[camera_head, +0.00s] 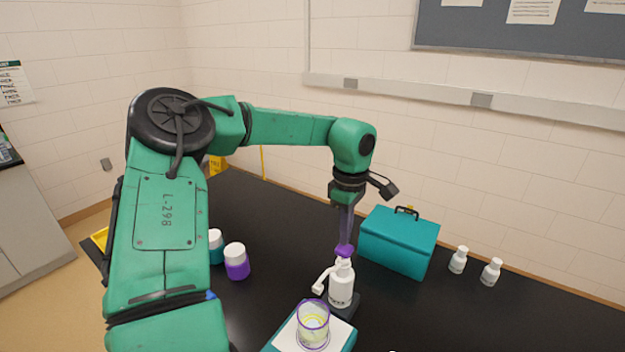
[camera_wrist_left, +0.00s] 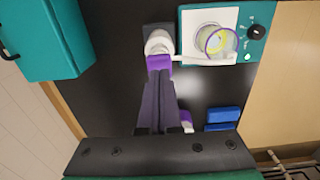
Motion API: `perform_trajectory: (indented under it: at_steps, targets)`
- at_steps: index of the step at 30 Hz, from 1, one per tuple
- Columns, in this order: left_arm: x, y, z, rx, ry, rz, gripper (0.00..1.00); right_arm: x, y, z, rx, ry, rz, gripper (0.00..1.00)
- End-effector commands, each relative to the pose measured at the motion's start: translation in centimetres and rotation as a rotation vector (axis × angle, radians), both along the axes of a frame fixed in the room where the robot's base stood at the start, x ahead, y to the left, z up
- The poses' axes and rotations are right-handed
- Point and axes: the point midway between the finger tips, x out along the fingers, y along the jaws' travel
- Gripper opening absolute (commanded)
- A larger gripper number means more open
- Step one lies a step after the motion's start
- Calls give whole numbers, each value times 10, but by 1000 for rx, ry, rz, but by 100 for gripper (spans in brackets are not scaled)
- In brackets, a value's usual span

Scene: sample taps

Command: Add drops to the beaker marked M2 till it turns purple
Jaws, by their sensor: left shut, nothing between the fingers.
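A clear beaker (camera_head: 313,325) with a purple rim stands on a teal stirrer (camera_head: 350,342) with a white top. Its contents look pale yellowish; it also shows in the left wrist view (camera_wrist_left: 221,41). I cannot read a mark on it. A white dropper bottle (camera_head: 341,287) with a side spout stands behind the beaker, its spout reaching towards the beaker in the left wrist view. My left gripper (camera_head: 345,238) points down, shut and empty, directly over the bottle. A purple piece (camera_head: 344,251) lies between fingertips and bottle top; contact is unclear. My right gripper is not seen.
A purple-filled jar (camera_head: 236,262) and a teal jar (camera_head: 215,246) stand to the left. A teal box (camera_head: 399,241) stands behind the bottle to the right. Two small white bottles (camera_head: 458,260) (camera_head: 491,271) stand further right. The black table is clear at the front right.

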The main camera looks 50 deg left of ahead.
Motion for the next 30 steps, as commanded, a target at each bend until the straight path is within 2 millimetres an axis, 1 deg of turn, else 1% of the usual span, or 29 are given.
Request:
perform_trajectory:
  at_steps: [11, 14, 25, 27, 30]
  targets:
    - [0, 0, 1, 0, -1, 0, 0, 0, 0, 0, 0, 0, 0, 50]
    - [1, 0, 9, 1, -2, 0, 0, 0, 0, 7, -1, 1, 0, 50]
    - [0, 0, 56, 1, -2, 0, 0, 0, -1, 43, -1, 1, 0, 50]
    - [0, 0, 62, 0, -1, 0, 0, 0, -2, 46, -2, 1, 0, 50]
    - [0, 0, 61, 0, -1, 0, 0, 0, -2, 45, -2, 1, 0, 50]
